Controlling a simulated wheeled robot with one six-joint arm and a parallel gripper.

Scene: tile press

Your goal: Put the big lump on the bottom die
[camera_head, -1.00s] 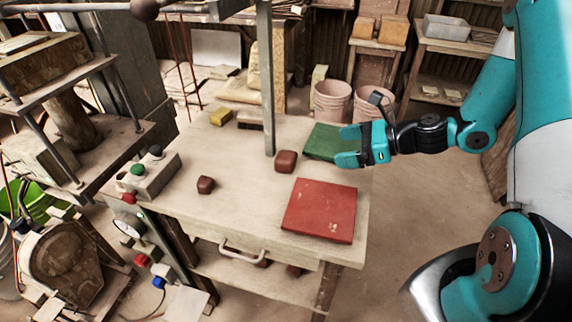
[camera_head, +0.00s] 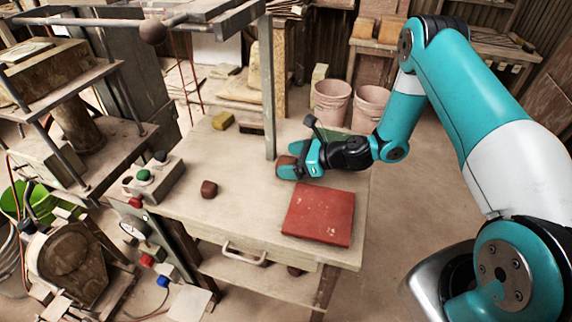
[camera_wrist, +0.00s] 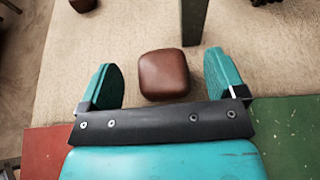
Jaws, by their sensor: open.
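The big lump is a reddish-brown rounded block in the wrist view (camera_wrist: 164,75), on the table between my gripper's fingers, with a gap on each side. My gripper (camera_wrist: 160,62) is open and empty. In the head view my gripper (camera_head: 284,170) is low at the table's middle and hides most of the big lump (camera_head: 287,159). A smaller brown lump (camera_head: 209,189) lies to the left on the table. A press-like stand (camera_head: 100,145) is at the left; I cannot tell which part is the bottom die.
A grey upright post (camera_head: 267,95) stands close behind the big lump. A red board (camera_head: 318,213) lies in front on the table (camera_head: 240,215) and a green board (camera_wrist: 288,130) to the right. A button box (camera_head: 153,180) stands at the table's left edge.

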